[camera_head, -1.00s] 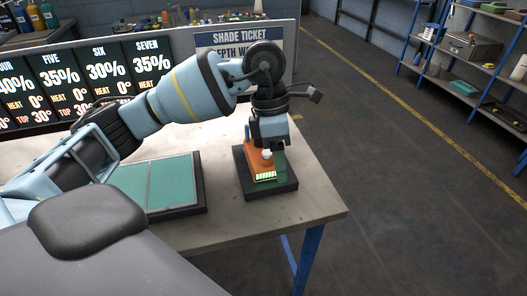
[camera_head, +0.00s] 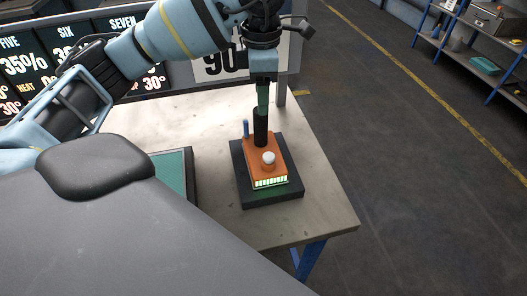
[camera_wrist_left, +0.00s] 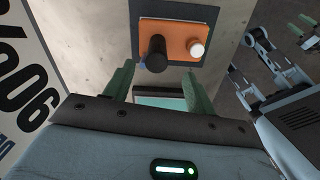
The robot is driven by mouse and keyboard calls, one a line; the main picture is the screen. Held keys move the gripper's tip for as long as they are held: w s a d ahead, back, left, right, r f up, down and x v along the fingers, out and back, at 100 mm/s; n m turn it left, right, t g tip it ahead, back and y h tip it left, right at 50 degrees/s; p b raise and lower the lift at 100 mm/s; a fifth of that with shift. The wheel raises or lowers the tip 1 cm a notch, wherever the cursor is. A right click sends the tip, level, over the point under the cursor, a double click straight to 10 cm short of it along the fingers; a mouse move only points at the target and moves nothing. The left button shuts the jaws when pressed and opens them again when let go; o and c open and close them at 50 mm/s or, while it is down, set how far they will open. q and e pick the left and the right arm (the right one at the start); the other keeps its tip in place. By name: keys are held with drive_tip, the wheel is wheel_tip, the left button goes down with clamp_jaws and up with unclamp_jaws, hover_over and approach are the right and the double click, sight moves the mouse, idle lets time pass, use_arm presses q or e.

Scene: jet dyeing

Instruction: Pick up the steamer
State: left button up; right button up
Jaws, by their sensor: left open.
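The steamer (camera_head: 257,158) is an orange block with an upright black handle (camera_head: 260,127), a white knob and a lit green strip at its front. It sits on a dark square base (camera_head: 272,197) on the table. My left gripper (camera_head: 263,97) points down just above the handle, its jaws open with nothing between them. In the left wrist view, the steamer (camera_wrist_left: 174,42) and its black handle lie beyond the two green fingers (camera_wrist_left: 158,88). What seems to be part of my right arm shows at the right edge there, its gripper (camera_wrist_left: 303,30) small and unclear.
A green-topped panel (camera_head: 172,170) in a dark frame lies left of the base, partly hidden. A display board (camera_head: 100,65) stands along the table's back. The table's right edge is close to the base. A blue shelf (camera_head: 480,45) stands across the floor.

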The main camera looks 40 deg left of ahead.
sight(260, 118)
use_arm(q)
drive_tip(key=shift+w+a+f, duration=0.1)
drive_tip(key=shift+a+f, duration=0.05)
drive_tip(key=shift+f, duration=1.7)
drive_tip(key=shift+a+f, duration=0.15)
drive_tip(key=shift+f, duration=1.65)
clamp_jaws()
drive_tip(key=shift+r, duration=0.15)
